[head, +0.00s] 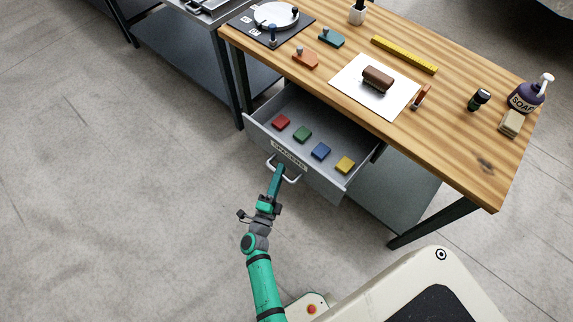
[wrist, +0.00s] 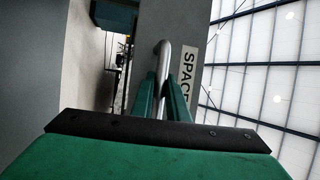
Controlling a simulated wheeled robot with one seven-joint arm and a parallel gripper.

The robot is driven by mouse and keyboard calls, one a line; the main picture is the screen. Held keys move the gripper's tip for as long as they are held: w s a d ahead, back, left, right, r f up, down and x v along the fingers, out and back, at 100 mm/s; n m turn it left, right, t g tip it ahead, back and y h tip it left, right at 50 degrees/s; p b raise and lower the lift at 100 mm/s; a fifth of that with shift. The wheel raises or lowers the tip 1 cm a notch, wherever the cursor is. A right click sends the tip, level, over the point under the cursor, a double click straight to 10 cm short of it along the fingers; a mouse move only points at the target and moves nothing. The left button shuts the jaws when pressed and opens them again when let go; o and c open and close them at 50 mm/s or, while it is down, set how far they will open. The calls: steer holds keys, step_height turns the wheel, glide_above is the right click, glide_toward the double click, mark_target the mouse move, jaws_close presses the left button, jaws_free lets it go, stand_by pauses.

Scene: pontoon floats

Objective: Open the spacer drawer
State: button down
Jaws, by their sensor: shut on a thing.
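The spacer drawer (head: 325,186) is a grey drawer under the wooden workbench, pulled out, with a "SPACERS" label on its front. Red (head: 281,122), green (head: 302,134), blue (head: 321,151) and yellow (head: 345,165) blocks lie inside it. Its metal bar handle (head: 291,180) is on the drawer front. My gripper (head: 279,170) is at the handle and shut on it. In the wrist view my gripper's green fingers (wrist: 162,98) are on either side of the handle bar (wrist: 162,52), beside the label.
A grey side table (head: 185,25) stands at the upper left. The concrete floor left of my arm is clear.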

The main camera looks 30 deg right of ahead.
steer(key=shift+s+a, duration=0.2)
steer(key=shift+a, duration=0.25)
steer(key=c, duration=1.7)
jaws_free()
steer(key=v, duration=1)
steer(key=shift+s+a+f, duration=0.15)
steer(key=shift+s+a, duration=0.05)
steer(key=shift+a, duration=0.15)
